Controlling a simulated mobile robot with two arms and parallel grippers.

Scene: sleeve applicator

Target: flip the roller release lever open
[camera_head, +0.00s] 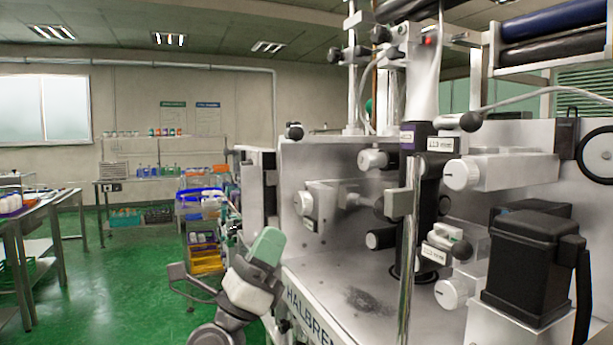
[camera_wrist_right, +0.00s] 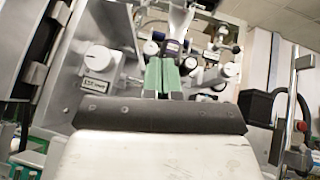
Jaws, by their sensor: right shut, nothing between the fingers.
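The sleeve machine (camera_head: 340,255) has a dark upright roller (camera_head: 412,215) at its middle. A short lever with a black ball end (camera_head: 471,122) sits beside a small white label, upper right of the roller. The labels are too small to read, so I cannot tell which lever is the roller release. My right gripper (camera_head: 268,244) has green fingers and is shut and empty, left of the machine's front. In the right wrist view its fingers (camera_wrist_right: 162,76) point toward the machine. My left gripper is not in view.
A chrome post (camera_head: 408,275) stands in front of the roller. White knobs (camera_head: 461,174) and a black box-shaped unit (camera_head: 530,265) stand at the right. Behind at the left are a shelf with blue and yellow bins (camera_head: 207,260) and open green floor (camera_head: 130,275).

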